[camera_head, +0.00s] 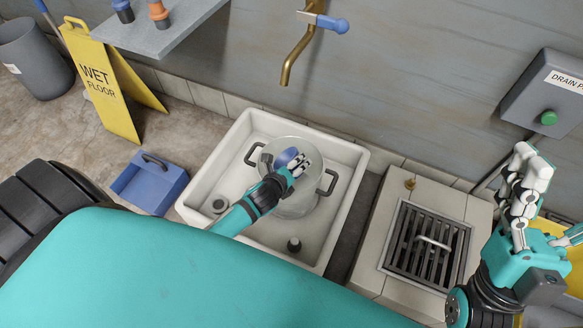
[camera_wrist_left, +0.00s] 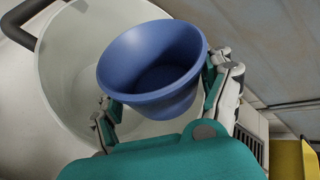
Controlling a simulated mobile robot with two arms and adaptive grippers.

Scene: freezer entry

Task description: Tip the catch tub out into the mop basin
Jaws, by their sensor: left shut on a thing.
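The white mop basin (camera_head: 354,160) stands against the wall. A pale, see-through round tub (camera_head: 300,205) with two dark side handles sits inside it, upright. My left gripper (camera_head: 288,168) is over the tub and shut on a blue cup (camera_head: 284,158). In the left wrist view the blue cup (camera_wrist_left: 150,62) is between both fingers, its open mouth showing and nothing visible inside. Behind it shows the tub (camera_wrist_left: 75,60) with one dark handle. The fingers cover much of the cup in the head view. My right gripper (camera_head: 548,200) is at the right, with its fingers apart and nothing visible between them.
A brass tap (camera_head: 293,62) with a blue lever hangs above the basin. A floor drain grate (camera_head: 425,245) lies right of it. A blue box (camera_head: 150,185) and a yellow wet-floor sign (camera_head: 108,85) stand left. A grey control box (camera_head: 545,95) is on the wall.

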